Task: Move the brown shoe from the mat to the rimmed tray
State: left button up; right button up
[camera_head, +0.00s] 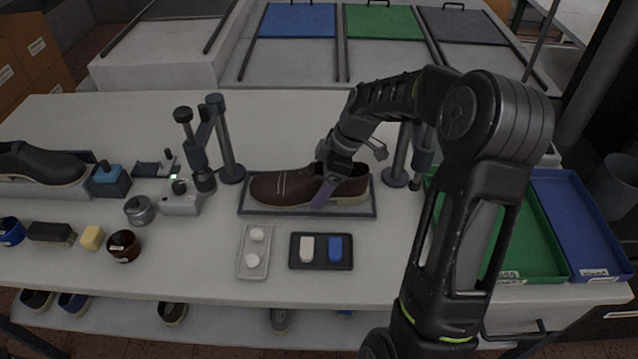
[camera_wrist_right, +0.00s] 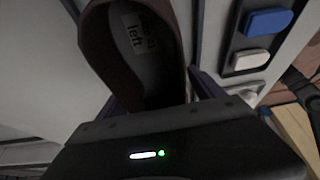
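The brown shoe (camera_head: 285,187) lies upright on the flat dark grey mat (camera_head: 246,211) in the middle of the table, toe to the left. My right gripper (camera_head: 327,190) reaches down over the shoe's rear part, with one purple finger in front of its near side. In the right wrist view the shoe's heel end (camera_wrist_right: 155,75) lies between the two fingers, with an inside label reading "left". Whether the fingers press on it is unclear. Rimmed trays, one green (camera_head: 548,266) and one blue (camera_head: 602,262), stand at the right, partly behind my right arm. My left gripper is not in view.
Dark posts (camera_head: 228,150) stand behind the mat at both ends. A white tray (camera_head: 253,268) and a black tray (camera_head: 320,266) with small blocks lie in front. A black shoe (camera_head: 40,165) sits at the far left, near jars and brushes.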

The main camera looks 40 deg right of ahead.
jog(key=shift+o, duration=1)
jog(key=shift+f, duration=0.1)
jog(key=shift+b+v, duration=0.65)
jog(key=shift+v, duration=3.35)
jog(key=shift+w, duration=0.15)
